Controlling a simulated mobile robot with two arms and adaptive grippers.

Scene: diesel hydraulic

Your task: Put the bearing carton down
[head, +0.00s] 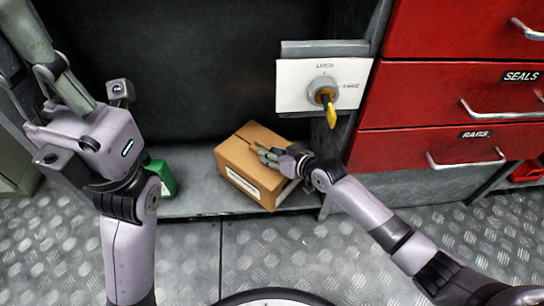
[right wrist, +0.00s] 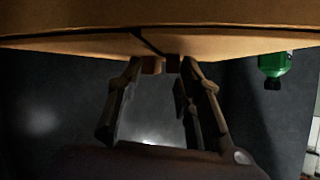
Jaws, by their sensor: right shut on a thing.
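The bearing carton (head: 240,178) is a brown cardboard box with a white label, over the grey shelf (head: 205,200) in the middle of the head view. It sits at an angle, its near corner close to the shelf's front edge. I cannot tell whether its underside touches the shelf. My right gripper (head: 272,158) is shut on the carton at its right side. In the right wrist view the carton (right wrist: 100,42) fills the top, with the fingers (right wrist: 162,66) against it.
A green container (head: 161,178) stands left of the carton; a green bottle (right wrist: 273,62) shows in the right wrist view. A white panel with a yellow-handled switch (head: 325,95) is above right. Red drawers (head: 440,150) are at the right. Metal tread floor (head: 280,250) lies in front.

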